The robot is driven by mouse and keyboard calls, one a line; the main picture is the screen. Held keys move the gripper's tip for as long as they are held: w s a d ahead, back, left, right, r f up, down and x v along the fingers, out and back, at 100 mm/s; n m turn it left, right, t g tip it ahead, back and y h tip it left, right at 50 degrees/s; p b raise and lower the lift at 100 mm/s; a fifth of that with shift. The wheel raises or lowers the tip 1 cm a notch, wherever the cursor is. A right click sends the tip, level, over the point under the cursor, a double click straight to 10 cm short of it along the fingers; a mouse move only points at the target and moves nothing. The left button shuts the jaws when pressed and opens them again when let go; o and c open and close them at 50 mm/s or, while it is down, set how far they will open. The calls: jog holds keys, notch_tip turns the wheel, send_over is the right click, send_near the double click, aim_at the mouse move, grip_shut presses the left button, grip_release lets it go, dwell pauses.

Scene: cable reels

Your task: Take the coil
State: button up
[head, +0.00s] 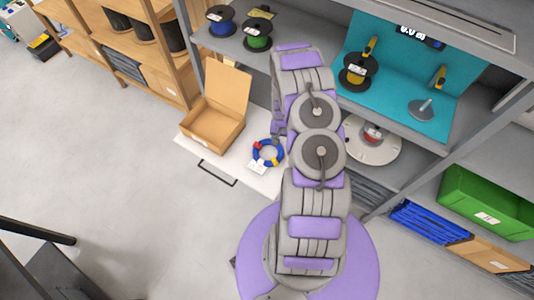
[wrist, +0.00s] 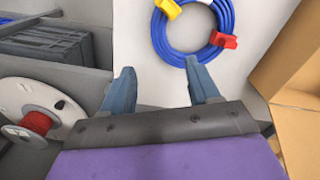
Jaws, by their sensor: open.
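The coil is a ring of blue cable (head: 279,152) with red and yellow clips and a white tag, lying on a white pulled-out board (head: 245,178) beside the cardboard box. The coil also shows at the top of the wrist view (wrist: 165,43), with a yellow clip at its upper left and a red clip at its right. My gripper (wrist: 163,86) is open and empty, its two blue-grey fingers apart and pointing toward the coil's near edge. The right fingertip appears close to the cable; I cannot tell the height between them. In the head view my arm hides the gripper.
An open cardboard box (head: 212,128) stands left of the coil. A white reel with a red core (head: 372,153) sits on the lower shelf at right. Cable spools (head: 222,27) stand on the upper shelf. A green bin (head: 487,204) is at far right.

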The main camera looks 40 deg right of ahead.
jog(key=b, duration=0.1)
send_over(281, 152)
jog(key=f, duration=0.7)
jog(key=shift+d+f, duration=0.2)
jog(key=shift+d, duration=0.15)
jog(key=f, duration=0.1)
jog(key=a+f+b, duration=0.1)
jog(key=f+b, duration=0.1)
jog(key=f, duration=0.1)
jog(key=shift+s+a, duration=0.1)
jog(key=shift+a, duration=0.15)
jog(key=shift+d+f+b, duration=0.1)
jog(key=shift+f+b, duration=0.2)
jog(key=shift+f, duration=0.15)
jog(key=shift+d+f, duration=0.1)
jog(key=shift+d, duration=0.25)
jog(key=shift+c, duration=0.2)
jog(key=shift+a, duration=0.3)
jog(key=c, duration=0.7)
jog(key=shift+d, duration=0.15)
grip_shut()
